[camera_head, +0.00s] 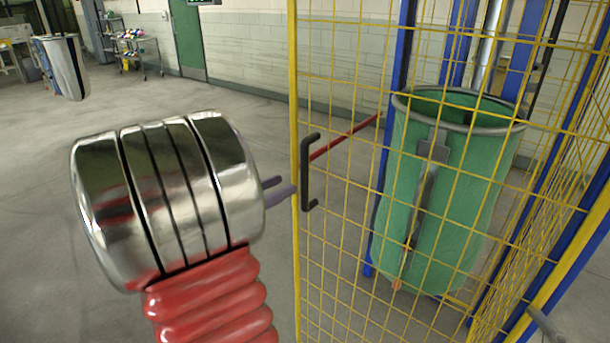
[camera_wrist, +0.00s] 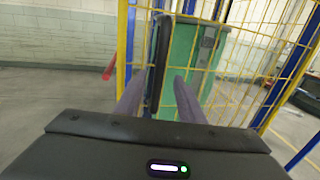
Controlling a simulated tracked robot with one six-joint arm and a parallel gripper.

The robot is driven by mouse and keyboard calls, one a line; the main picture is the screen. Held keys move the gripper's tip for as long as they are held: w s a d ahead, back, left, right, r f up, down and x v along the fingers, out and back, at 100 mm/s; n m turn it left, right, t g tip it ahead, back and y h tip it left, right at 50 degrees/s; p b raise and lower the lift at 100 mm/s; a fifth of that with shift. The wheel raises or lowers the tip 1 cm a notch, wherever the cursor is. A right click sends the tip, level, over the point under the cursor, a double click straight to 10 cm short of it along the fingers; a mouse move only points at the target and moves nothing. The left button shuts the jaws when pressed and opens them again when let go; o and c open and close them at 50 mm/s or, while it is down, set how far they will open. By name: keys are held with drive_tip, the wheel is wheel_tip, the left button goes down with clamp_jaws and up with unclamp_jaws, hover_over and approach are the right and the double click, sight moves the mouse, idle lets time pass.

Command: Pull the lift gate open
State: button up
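The lift gate is a yellow wire-mesh panel with a yellow edge post (camera_head: 295,90); its frame also shows in the wrist view (camera_wrist: 125,45). A black upright handle (camera_head: 306,175) is fixed to the mesh just right of that post. My gripper (camera_head: 283,190) is at the left of the post at handle height, its fingertips close to it. In the wrist view my two dark fingers (camera_wrist: 160,76) are spread apart, and the black handle (camera_wrist: 160,50) shows in the gap between them. I cannot tell whether either finger touches it.
A green bag-like container (camera_head: 460,200) with a grey rim stands behind the mesh among blue posts (camera_head: 395,90). A red bar (camera_head: 345,138) runs behind the handle. The grey floor (camera_head: 200,95) left of the gate is clear. A trolley (camera_head: 135,55) stands far back.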

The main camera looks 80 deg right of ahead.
drive_tip(key=shift+x, duration=4.3)
drive_tip(key=shift+f, duration=0.1)
clamp_jaws()
